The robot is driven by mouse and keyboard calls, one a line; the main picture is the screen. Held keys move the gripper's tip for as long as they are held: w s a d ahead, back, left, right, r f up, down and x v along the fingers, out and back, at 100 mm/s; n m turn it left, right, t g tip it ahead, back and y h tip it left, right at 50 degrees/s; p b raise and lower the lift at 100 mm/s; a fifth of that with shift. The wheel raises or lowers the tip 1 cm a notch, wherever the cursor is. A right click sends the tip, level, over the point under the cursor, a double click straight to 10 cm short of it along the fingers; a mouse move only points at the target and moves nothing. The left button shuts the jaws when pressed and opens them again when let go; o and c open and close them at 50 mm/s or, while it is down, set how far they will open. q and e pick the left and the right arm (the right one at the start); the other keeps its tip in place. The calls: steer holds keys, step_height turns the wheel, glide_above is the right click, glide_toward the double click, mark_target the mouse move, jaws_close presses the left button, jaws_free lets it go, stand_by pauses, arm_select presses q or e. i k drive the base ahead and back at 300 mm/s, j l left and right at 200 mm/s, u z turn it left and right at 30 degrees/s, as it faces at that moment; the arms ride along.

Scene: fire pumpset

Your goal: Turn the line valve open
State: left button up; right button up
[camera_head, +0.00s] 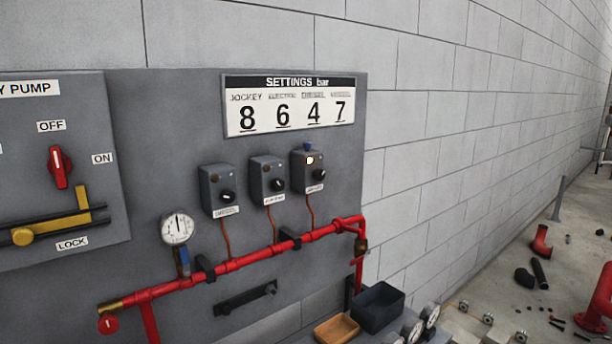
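A red pipe line (245,260) runs across a grey panel. A pressure gauge (177,229) stands on it, with a small blue part (183,262) just below the dial. At the left end the pipe has a brass tip (110,306) and a round red knob (108,324). A small brass fitting (361,245) sits at the right end, where the pipe turns down. I see no label naming the line valve, so I cannot tell which of these it is. Neither of my grippers is in view.
Three grey switch boxes (268,180) hang above the pipe, under a settings sign (289,104). A pump control box (60,170) is at the left. A dark bin (378,307) and an orange tray (337,329) are low in front. Loose pipe parts (540,272) lie on the right floor.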

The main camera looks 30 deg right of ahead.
mark_target(361, 258)
steer(key=l+z, duration=0.15)
steer(key=l, duration=0.2)
steer(key=i+l+z, duration=0.2)
steer(key=l, duration=0.15)
steer(key=l+z, duration=0.15)
steer(key=l, duration=0.25)
steer(key=i+l+z, duration=0.35)
steer(key=l, duration=0.3)
steer(key=l+u, duration=0.2)
steer(key=l, duration=0.4)
steer(key=k+l+u, duration=0.2)
steer(key=l, duration=0.35)
steer(key=i, duration=0.05)
